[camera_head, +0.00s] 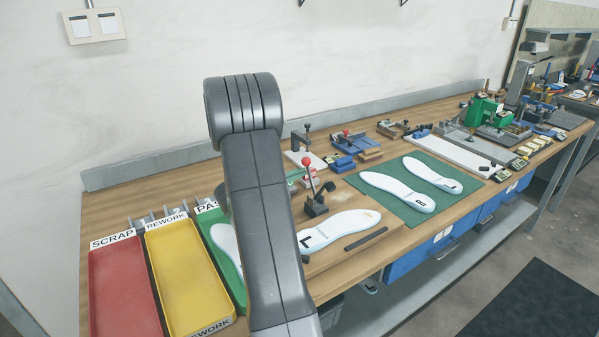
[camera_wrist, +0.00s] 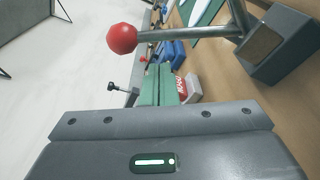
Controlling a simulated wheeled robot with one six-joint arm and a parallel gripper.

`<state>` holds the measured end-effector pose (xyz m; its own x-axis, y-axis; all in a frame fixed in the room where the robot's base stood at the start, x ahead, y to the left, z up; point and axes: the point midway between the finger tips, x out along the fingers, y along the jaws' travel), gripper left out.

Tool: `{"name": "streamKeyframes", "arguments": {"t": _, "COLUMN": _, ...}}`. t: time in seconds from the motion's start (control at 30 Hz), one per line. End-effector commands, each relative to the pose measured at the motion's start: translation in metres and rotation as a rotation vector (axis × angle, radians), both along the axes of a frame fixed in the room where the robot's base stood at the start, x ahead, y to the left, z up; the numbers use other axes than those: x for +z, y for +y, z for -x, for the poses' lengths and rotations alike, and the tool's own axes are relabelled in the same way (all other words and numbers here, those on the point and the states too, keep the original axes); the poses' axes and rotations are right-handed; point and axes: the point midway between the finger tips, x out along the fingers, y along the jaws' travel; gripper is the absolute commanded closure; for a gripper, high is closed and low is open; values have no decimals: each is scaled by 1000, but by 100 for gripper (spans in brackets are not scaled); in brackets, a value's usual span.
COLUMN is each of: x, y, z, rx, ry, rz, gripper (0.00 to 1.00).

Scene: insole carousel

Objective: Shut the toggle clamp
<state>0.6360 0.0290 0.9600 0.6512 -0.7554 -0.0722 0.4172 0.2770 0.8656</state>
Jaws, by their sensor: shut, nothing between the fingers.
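The toggle clamp (camera_head: 316,207) has a dark base on a wooden board, beside the insole marked L (camera_head: 345,229). Its handle stands up nearly upright, with a red ball (camera_head: 307,161) on top. In the wrist view the red ball (camera_wrist: 122,38) is at the upper left, its metal rod (camera_wrist: 185,35) running right to a dark grey block (camera_wrist: 283,45). My gripper (camera_wrist: 165,118) shows across the bottom of the wrist view, shut and empty. The ball and rod appear beyond it, with no contact visible. In the head view my arm hides my gripper.
Red (camera_head: 122,290), yellow (camera_head: 187,280) and green trays stand at the left. A green mat (camera_head: 405,214) with two insoles lies to the right. A blue fixture (camera_head: 352,143) with another red knob stands behind.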

Motion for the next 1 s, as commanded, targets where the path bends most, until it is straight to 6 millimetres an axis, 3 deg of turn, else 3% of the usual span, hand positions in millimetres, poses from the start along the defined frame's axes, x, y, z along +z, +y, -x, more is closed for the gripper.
{"name": "streamKeyframes", "arguments": {"t": 0.23, "x": 12, "y": -6, "z": 18, "rx": 0, "ry": -2, "rz": 0, "gripper": 100}}
{"name": "streamKeyframes", "arguments": {"t": 1.0, "x": 12, "y": -8, "z": 22, "rx": 0, "ry": -43, "rz": -29, "gripper": 100}}
